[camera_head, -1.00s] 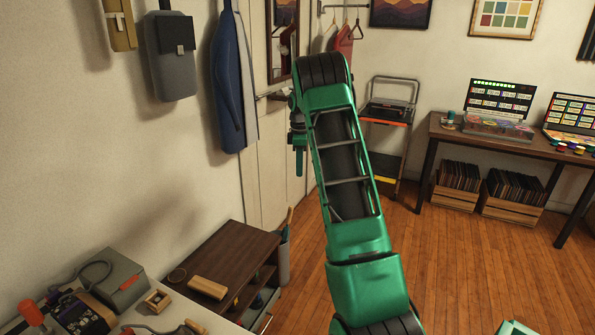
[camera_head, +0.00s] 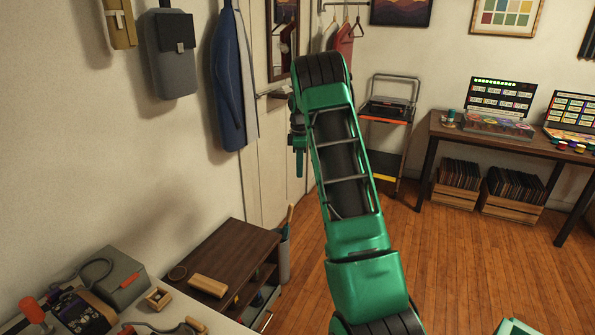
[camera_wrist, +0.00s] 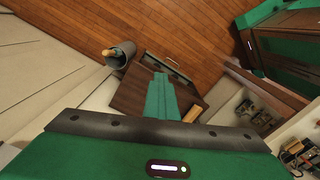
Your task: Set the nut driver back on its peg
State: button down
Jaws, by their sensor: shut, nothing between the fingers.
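I cannot pick out the nut driver or its peg for certain in either view. An upright tool with a red-orange handle (camera_head: 31,309) stands on the bench at the lower left, and it could be a driver, but I cannot tell. My gripper (camera_head: 299,168) hangs beyond my arm, near the door, partly hidden by the arm. In the wrist view my gripper (camera_wrist: 161,88) has its green fingers together with nothing between them, above the low brown cabinet.
The low brown cabinet (camera_head: 225,250) carries a wooden block (camera_head: 208,286). A grey bin (camera_head: 284,262) stands beside it. The bench at lower left holds a grey case (camera_head: 118,275) and a small wooden box (camera_head: 158,298). A cart (camera_head: 388,125) stands at the back. Wooden floor is open right.

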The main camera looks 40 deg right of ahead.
jog(key=shift+f, duration=1.35)
dwell(0.3)
jog(key=shift+r, duration=0.1)
dwell(0.4)
jog(key=s+a+r+m, duration=0.4)
jog(key=s+a+r, duration=0.3)
jog(key=s, duration=0.3)
jog(key=s+a+r+m, duration=0.5)
jog(key=s+a+r, duration=0.2)
jog(key=s+a, duration=0.15)
jog(key=s+a+f+m, duration=0.1)
jog(key=s+a+m, duration=0.2)
jog(key=s, duration=0.9)
jog(key=s+a+f+m, duration=0.2)
jog(key=s+a, duration=0.6)
jog(key=s, duration=0.5)
jog(key=shift+a+f+m, duration=0.15)
jog(key=shift+a+m, duration=0.05)
jog(key=shift+m, duration=0.7)
